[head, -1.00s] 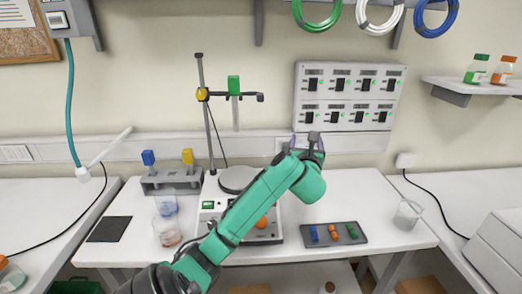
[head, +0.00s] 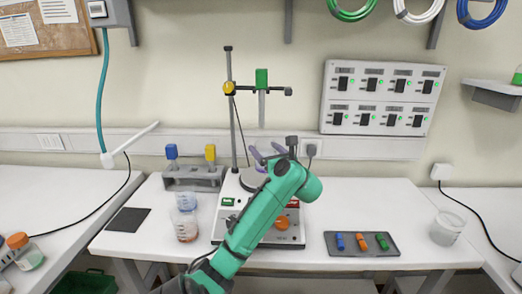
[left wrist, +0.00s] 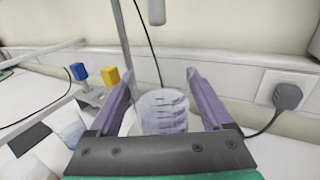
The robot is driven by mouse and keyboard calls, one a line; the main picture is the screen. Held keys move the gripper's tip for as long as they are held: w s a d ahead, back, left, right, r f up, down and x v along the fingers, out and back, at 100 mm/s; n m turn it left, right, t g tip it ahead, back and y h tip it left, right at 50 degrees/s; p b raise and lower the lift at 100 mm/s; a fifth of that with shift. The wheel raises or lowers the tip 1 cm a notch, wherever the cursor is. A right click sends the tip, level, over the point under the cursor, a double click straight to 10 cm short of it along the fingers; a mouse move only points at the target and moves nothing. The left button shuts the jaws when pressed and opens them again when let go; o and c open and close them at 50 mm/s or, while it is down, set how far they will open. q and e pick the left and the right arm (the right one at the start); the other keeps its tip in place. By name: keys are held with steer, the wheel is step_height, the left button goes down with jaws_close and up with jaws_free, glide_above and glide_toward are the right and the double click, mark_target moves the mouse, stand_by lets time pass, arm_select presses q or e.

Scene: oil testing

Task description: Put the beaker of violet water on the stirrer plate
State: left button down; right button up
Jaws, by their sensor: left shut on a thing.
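My left gripper (head: 266,156) is over the stirrer's round grey plate (head: 252,178), with its purple fingers pointing away from me. In the left wrist view, the fingers are shut on a clear, pale violet-tinted beaker (left wrist: 164,112) that looks upright. My arm hides the beaker in the head view, and I cannot tell whether its base touches the plate. The white stirrer (head: 228,212) has a green display and an orange knob, partly behind my arm. My right gripper is not in view.
A stand rod (head: 238,110) with a clamp rises behind the plate. A rack (head: 190,180) and other beakers (head: 186,228) are on the left. A tray of stir bars (head: 362,244) and an empty beaker (head: 446,229) are on the right, with free table between the tray and the wall.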

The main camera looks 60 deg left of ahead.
mark_target(261, 144)
arm_select(q)
steer(key=a, duration=0.3)
steer(key=shift+w+a, duration=0.1)
steer(key=shift+w, duration=0.1)
step_height(261, 144, down, 3)
steer(key=shift+r+p, duration=0.15)
steer(key=shift+p, duration=0.65)
steer(key=shift+f, duration=0.55)
jaws_free()
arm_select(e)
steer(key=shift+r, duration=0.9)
arm_select(q)
steer(key=shift+r, duration=0.15)
steer(key=s+d+b, duration=0.1)
steer(key=d+b, duration=0.3)
steer(key=d, duration=0.8)
steer(key=shift+s, duration=0.3)
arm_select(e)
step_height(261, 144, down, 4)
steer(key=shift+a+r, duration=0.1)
